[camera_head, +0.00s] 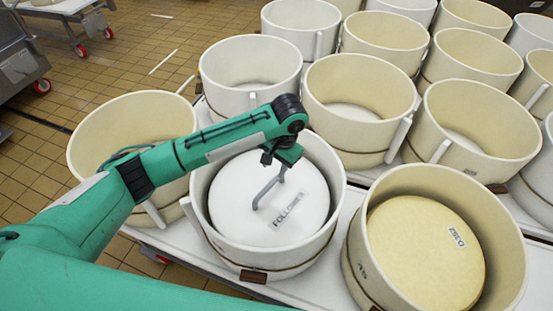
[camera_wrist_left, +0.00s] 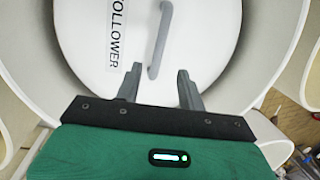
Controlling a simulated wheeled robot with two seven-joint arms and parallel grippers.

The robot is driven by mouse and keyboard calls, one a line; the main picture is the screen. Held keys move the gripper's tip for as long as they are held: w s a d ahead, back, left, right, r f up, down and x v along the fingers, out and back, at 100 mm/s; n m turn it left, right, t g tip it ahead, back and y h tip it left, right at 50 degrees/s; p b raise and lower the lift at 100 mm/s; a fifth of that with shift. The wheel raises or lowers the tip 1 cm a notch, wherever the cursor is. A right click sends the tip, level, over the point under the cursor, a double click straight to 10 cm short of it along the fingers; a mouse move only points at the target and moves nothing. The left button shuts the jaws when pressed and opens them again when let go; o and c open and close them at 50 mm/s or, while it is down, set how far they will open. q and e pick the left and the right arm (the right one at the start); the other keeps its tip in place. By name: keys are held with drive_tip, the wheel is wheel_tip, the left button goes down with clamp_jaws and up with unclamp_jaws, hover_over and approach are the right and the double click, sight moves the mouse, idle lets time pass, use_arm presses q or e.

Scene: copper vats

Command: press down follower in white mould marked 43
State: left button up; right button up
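A white round follower (camera_head: 235,200) with a grey bar handle (camera_head: 266,192) and a "FOLLOWER" label lies inside a white mould (camera_head: 225,252) at the centre of the head view. The mould has a brown tag low on its front; I cannot read a 43 on it. My left gripper (camera_head: 278,160) is above the follower, by the far end of the handle. In the left wrist view the follower (camera_wrist_left: 92,50) fills the top. The open fingers of my left gripper (camera_wrist_left: 159,72) stand either side of the handle's near end (camera_wrist_left: 156,55), apart from it. My right gripper is out of view.
An empty cream mould (camera_head: 90,150) is on the left, partly behind my arm. Several more moulds crowd the white table (camera_head: 180,245) behind.

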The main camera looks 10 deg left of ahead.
sight(269, 185)
use_arm(q)
drive_tip(key=f, duration=0.3)
drive_tip(key=a+f, duration=0.1)
drive_tip(key=f, duration=0.6)
drive_tip(key=shift+s+a+f+p, duration=0.15)
drive_tip(key=shift+s+a+p, duration=0.05)
drive_tip(key=shift+a+p, duration=0.2)
drive_tip(key=shift+f, duration=0.5)
drive_tip(key=shift+a, duration=0.1)
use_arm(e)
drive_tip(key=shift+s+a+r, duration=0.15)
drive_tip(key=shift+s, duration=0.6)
use_arm(q)
clamp_jaws()
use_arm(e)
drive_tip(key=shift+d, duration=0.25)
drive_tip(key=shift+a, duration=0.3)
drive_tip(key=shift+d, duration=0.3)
use_arm(q)
drive_tip(key=shift+s+f, duration=0.25)
drive_tip(key=shift+f, duration=0.1)
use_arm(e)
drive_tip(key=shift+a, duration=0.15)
use_arm(q)
drive_tip(key=shift+r+p, duration=0.15)
drive_tip(key=shift+p, duration=0.4)
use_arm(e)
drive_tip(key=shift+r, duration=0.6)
